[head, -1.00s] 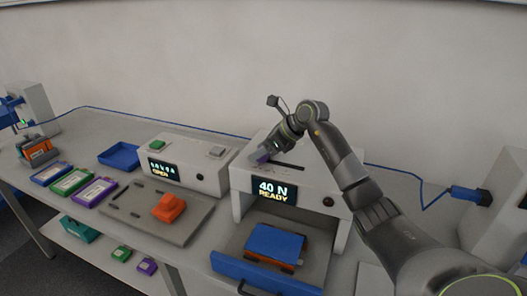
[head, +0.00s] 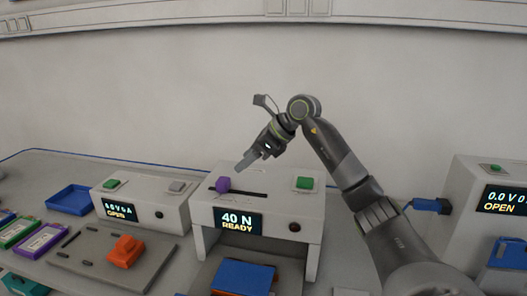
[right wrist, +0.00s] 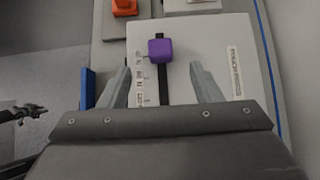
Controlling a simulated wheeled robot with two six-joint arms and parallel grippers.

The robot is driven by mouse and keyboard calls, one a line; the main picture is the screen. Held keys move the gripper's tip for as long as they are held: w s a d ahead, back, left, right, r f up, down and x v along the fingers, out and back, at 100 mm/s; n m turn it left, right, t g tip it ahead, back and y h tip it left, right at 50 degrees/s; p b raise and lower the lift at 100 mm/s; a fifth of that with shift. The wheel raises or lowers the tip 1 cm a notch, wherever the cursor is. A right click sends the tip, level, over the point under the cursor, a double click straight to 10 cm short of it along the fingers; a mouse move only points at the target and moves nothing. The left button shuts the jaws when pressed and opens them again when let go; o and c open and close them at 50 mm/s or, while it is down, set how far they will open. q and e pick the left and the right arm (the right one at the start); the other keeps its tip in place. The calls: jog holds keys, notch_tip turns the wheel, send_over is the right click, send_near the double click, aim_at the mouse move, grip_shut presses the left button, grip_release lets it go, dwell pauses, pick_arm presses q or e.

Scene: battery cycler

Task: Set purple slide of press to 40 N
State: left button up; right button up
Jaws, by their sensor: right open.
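The press (head: 262,204) is a white box whose display (head: 238,221) reads "40 N READY". Its purple slide (head: 223,184) sits near the left end of a dark slot on top. In the right wrist view the purple slide (right wrist: 160,50) stands on the slot beyond the fingertips, roughly between their lines. My right gripper (head: 245,167) is open and empty, above the press and apart from the slide; its two fingers also show in the right wrist view (right wrist: 160,72).
A green button (head: 304,183) is on the press top at right. A blue drawer tray (head: 244,277) is below the press. A grey box with an "OPEN" display (head: 145,206) stands left, and an orange part (head: 126,250) lies on a grey plate. Another device (head: 496,215) is at right.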

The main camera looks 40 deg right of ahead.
jog(key=b+v, duration=0.1)
jog(key=v, duration=0.5)
jog(key=shift+r, duration=0.1)
dwell(0.4)
